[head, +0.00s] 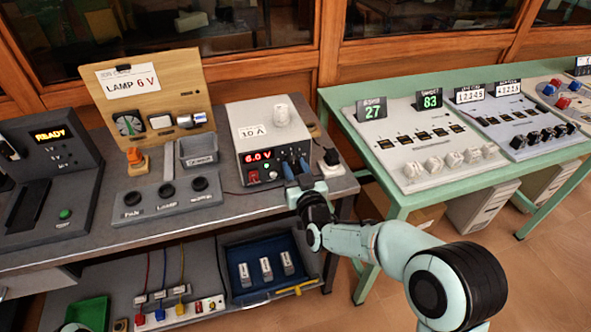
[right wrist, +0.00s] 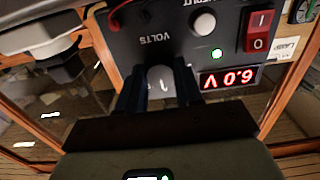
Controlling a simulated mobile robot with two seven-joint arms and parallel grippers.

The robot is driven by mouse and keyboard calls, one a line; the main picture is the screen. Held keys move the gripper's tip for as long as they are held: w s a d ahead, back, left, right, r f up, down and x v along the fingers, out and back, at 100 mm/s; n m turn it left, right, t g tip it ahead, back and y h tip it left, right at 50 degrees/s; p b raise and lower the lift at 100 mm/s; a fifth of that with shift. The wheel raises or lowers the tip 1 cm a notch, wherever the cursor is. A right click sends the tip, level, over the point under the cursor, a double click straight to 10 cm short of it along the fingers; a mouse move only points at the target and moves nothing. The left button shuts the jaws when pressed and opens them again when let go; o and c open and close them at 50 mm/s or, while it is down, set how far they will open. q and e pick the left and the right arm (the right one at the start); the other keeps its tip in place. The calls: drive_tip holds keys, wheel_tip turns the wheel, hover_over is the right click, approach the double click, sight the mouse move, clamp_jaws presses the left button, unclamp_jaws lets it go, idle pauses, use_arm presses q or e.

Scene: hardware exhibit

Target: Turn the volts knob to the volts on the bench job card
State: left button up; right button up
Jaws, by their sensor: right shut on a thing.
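The power supply (head: 242,143) is a grey box with a dark front panel on the bench. Its red display (head: 258,156) reads 6.0 V; it also shows, upside down, in the right wrist view (right wrist: 229,79). The bench job card (head: 127,82) on the wooden board reads LAMP 6 V. My right gripper (head: 295,168) is at the right of the panel, shut on the pale volts knob (right wrist: 160,77), one dark finger on each side, under the VOLTS label. The fingers hide the knob in the head view.
A red rocker switch (right wrist: 258,30) and a lit green light sit on the panel. Left are a row of black buttons (head: 167,191) and a READY console (head: 48,170). A green table (head: 398,201) stands right.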

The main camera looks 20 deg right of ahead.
drive_tip(key=o, duration=1)
drive_tip(key=shift+o, duration=0.2)
use_arm(q)
drive_tip(key=shift+s+d+r+p, duration=0.2)
drive_tip(key=shift+s+r+p, duration=0.1)
drive_tip(key=shift+s+r, duration=0.15)
use_arm(e)
drive_tip(key=s, duration=1.3)
drive_tip(key=shift+s+d, duration=0.2)
drive_tip(key=shift+d, duration=0.05)
